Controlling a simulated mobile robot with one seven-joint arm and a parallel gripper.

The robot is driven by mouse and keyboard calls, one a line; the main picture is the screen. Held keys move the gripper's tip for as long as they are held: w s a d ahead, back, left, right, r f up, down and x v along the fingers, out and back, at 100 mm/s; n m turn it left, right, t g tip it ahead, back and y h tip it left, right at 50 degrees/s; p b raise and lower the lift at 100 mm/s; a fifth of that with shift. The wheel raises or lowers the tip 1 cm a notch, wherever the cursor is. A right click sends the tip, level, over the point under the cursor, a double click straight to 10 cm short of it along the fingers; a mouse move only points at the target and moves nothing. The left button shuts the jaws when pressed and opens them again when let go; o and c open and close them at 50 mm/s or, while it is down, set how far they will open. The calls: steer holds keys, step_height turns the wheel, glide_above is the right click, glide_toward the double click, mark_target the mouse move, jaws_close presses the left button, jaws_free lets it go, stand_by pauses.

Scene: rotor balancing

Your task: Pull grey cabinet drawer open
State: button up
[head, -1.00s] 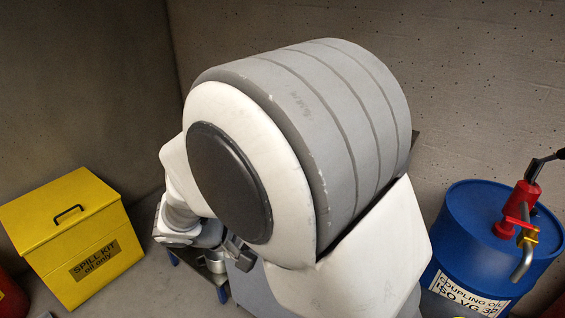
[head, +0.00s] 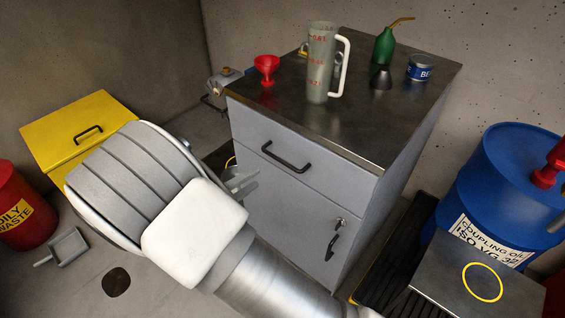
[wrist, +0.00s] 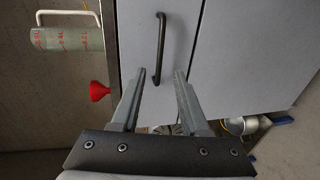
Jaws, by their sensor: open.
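The grey cabinet (head: 275,220) stands in the middle of the head view. Its top drawer (head: 330,185) looks shut, its front flush with the door below. A black bar handle (head: 286,158) is on the drawer front. My gripper (head: 248,183) is left of this handle, in front of the cabinet, partly hidden by my arm. In the wrist view the drawer front (wrist: 185,35) and the handle (wrist: 160,48) lie ahead of my gripper (wrist: 158,75). The two fingers are spread, and the handle's near end shows in the gap between them. I cannot tell whether they touch it.
On the cabinet top are a measuring jug (head: 320,65), a red funnel (head: 266,68), a green oil can (head: 384,47) and a blue tin (head: 421,67). The lower door has its own handle (head: 332,243). A blue drum (head: 500,190) stands right, a yellow box (head: 75,125) left.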

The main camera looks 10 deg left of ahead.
mark_target(281, 162)
steer(key=b+x, duration=0.2)
steer(key=x, duration=1)
steer(key=shift+w+d+f, duration=0.1)
steer(key=shift+w+d, duration=0.05)
steer(key=shift+d, duration=0.05)
jaws_close()
stand_by(0.9)
